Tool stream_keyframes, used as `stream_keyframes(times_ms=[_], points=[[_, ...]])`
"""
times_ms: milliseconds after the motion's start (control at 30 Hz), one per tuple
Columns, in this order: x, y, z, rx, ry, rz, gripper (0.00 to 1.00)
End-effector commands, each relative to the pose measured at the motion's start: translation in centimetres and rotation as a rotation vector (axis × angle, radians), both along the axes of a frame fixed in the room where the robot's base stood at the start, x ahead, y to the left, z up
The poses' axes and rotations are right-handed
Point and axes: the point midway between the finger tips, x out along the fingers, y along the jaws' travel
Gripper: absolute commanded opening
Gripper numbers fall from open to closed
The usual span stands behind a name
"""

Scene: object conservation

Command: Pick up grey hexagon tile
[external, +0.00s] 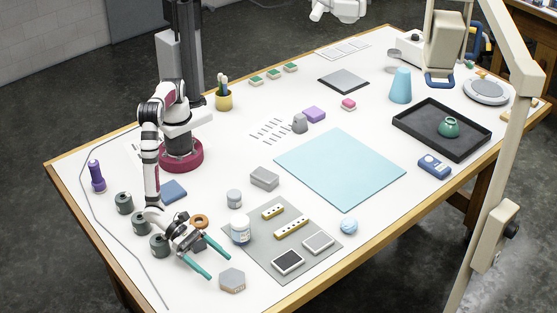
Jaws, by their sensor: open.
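The grey hexagon tile (232,280) lies on the white table near its front edge, with its grey top up and a tan side showing. My gripper (212,275) has two teal fingers spread apart, with nothing seen between the tips. The tile is fully in view.
A grey mat (265,262) with domino-like blocks and framed tiles lies right of the tile. Several dark spools, one being (159,245), stand left of my gripper. A tan ring (199,221) is close to my wrist.

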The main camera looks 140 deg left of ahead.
Motion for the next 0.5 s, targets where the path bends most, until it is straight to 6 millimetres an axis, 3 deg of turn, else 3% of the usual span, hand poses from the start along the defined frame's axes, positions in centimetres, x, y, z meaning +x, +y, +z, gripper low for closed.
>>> stream_keyframes(times_ms=[233,500], points=[[3.7,1.1,-2.4,0.0,0.0,0.002,1.0],[4.4,1.4,-2.6,0.0,0.001,0.002,1.0]])
